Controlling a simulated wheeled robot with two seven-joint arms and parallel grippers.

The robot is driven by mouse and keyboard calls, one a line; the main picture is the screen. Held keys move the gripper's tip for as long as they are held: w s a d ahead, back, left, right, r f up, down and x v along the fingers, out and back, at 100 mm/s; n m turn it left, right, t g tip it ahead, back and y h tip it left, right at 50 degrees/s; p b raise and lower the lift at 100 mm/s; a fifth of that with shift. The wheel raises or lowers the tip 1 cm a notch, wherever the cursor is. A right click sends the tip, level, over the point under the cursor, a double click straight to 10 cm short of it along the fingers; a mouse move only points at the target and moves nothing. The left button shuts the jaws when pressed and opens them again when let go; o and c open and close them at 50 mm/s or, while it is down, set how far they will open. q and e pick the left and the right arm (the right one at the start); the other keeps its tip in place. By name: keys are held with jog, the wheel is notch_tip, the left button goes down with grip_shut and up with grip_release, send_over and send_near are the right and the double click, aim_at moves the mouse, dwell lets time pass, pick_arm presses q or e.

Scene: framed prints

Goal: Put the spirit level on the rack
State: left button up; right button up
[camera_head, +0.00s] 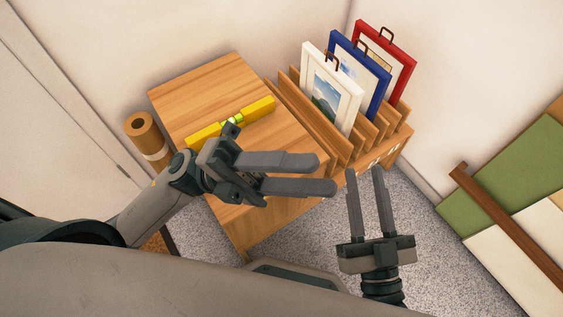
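The yellow spirit level (203,130) lies on the wooden table top, slanting up to the right, with a green vial near its middle. The wooden rack (341,149) stands to the right of it and has several upright slats. My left gripper (326,175) is open and empty over the table's front part, its fingers pointing right. It is below the level in the picture, apart from it. My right gripper (364,170) is open and empty in front of the rack, fingers pointing up in the picture.
White (347,102), blue (384,77) and red (402,62) framed prints stand in the rack. A brown roll (143,130) stands left of the table (190,88). A green and cream panel with a brown bar (507,223) is at right. The table's back part is clear.

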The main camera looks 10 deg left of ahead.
pick_arm(q)
jog(key=w+a+f+n+t+y, duration=0.1)
jog(key=w+f+n+t+y, duration=0.1)
jog(key=f+n+t+y, duration=0.2)
jog(key=w+a+f+n+t+y, duration=0.2)
jog(key=n+t+y, duration=0.5)
jog(key=n, duration=1.1)
jog(key=w+a+f+n+t+y, duration=0.1)
jog(key=w+f+n+t+y, duration=0.2)
jog(key=n+t, duration=0.8)
notch_tip(320, 180, down, 4)
jog(key=n+y, duration=0.1)
jog(key=y, duration=0.1)
jog(key=shift+w+a+y, duration=0.2)
jog(key=shift+a+y, duration=0.1)
jog(key=shift+a, duration=0.1)
